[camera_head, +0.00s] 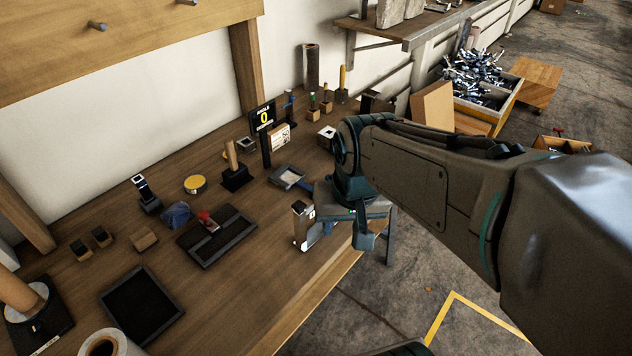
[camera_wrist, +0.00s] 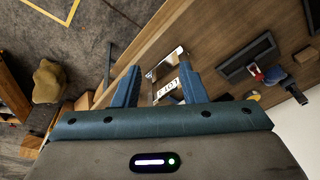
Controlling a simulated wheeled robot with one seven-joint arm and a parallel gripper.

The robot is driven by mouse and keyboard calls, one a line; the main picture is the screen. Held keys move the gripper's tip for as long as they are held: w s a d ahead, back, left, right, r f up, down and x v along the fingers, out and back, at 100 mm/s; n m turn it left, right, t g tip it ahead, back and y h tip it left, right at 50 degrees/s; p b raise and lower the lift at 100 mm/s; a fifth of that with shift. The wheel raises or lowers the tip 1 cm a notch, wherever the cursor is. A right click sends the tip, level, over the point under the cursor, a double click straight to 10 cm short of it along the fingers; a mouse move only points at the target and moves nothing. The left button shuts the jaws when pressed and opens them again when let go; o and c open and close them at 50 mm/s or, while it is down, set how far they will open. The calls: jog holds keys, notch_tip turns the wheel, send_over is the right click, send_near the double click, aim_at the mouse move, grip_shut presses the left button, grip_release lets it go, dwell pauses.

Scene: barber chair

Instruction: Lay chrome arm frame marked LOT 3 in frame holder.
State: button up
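A chrome arm frame (camera_head: 301,226) stands near the front edge of the bench. In the wrist view it shows beyond my fingertips, with a white label (camera_wrist: 167,89) that seems to read LOT 3. My gripper (camera_head: 343,236) is over the bench's front edge, just right of the frame. Its two blue fingers (camera_wrist: 158,88) are apart, with the frame showing in the gap and no clear contact. A dark tray (camera_head: 232,249) with a red-topped item lies left of the frame. A flat black tray (camera_head: 141,306) lies nearer. I cannot tell which is the frame holder.
A small display (camera_head: 263,118) reading 0 stands at the back of the bench. Wooden blocks, a yellow-topped tin (camera_head: 195,184) and a grey tray (camera_head: 291,178) sit around it. A crate of chrome parts (camera_head: 480,80) stands back right. Bare bench lies between the dark trays and frame.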

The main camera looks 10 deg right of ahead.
jog(key=w+f+m+g+p, duration=0.3)
jog(key=w+m, duration=0.7)
jog(key=w, duration=0.9)
jog(key=f+p, duration=0.1)
jog(key=f, duration=0.6)
jog(key=shift+d+f+p, duration=0.1)
jog(key=shift+d+p, duration=0.1)
jog(key=shift+p, duration=0.1)
jog(key=shift+s+f+p, duration=0.2)
jog(key=shift+f+p, duration=0.1)
jog(key=shift+f, duration=1.1)
jog(key=shift+s+f+p, duration=0.2)
jog(key=shift+f+p, duration=0.1)
jog(key=shift+f, duration=1.1)
grip_shut()
